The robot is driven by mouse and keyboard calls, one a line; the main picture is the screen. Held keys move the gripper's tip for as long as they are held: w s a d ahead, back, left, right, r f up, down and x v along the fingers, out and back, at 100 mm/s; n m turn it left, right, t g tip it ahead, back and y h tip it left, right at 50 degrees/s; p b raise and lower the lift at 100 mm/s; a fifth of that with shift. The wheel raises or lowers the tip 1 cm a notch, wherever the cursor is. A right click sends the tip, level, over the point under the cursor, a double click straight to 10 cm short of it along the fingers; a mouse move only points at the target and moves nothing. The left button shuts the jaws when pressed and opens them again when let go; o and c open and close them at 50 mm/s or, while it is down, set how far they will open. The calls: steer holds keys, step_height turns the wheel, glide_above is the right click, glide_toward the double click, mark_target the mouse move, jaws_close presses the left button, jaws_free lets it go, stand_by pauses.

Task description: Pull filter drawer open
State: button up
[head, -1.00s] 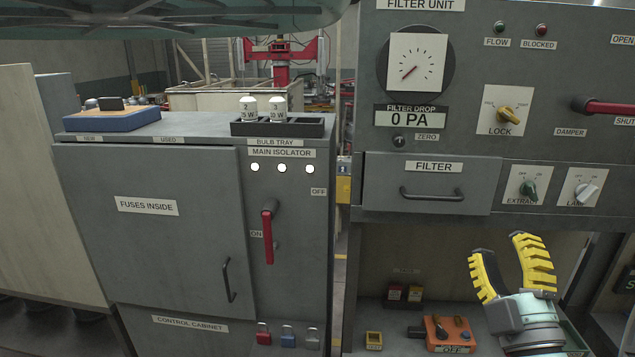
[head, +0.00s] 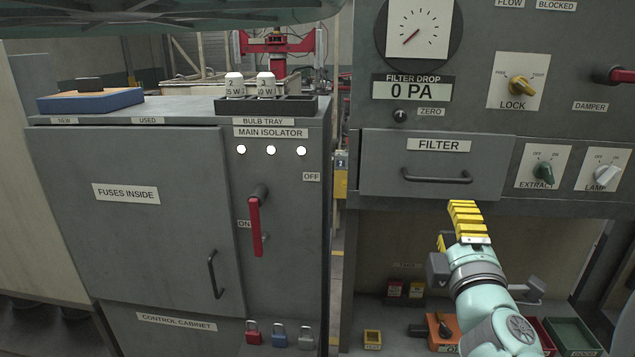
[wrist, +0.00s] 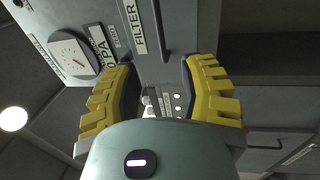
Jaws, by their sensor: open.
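The filter drawer (head: 385,160) is a grey front with a FILTER label in the filter unit at the right. It looks shut. Its dark bar handle (head: 437,179) runs level across the front. My gripper (head: 460,219) has yellow ribbed fingers and is just below the handle in the head view, turned so one finger largely hides the other. In the wrist view, my gripper (wrist: 157,66) is open and empty, with its fingers spread. The handle (wrist: 161,28) shows beyond the fingertips, between their lines, beside the FILTER label. I see no contact with it.
A yellow lock knob (head: 521,86) and red damper handle (head: 621,75) are above the drawer. The extract knob (head: 543,174) and lamp knob (head: 606,175) are right of it. A shelf below holds an orange box (head: 440,331) and green tray (head: 572,336). The control cabinet (head: 130,240) stands left.

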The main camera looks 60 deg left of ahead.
mark_target(439, 182)
steer(key=p+x, duration=0.1)
steer(key=x, duration=0.8)
steer(key=shift+w+a+r, duration=0.2)
steer(key=shift+a, duration=0.05)
steer(key=shift+p+x, duration=0.65)
steer(key=shift+x, duration=0.35)
steer(key=shift+w+a, duration=0.25)
steer(key=shift+a, duration=0.1)
steer(key=shift+f, duration=0.1)
jaws_close()
steer(key=shift+w+d, duration=0.1)
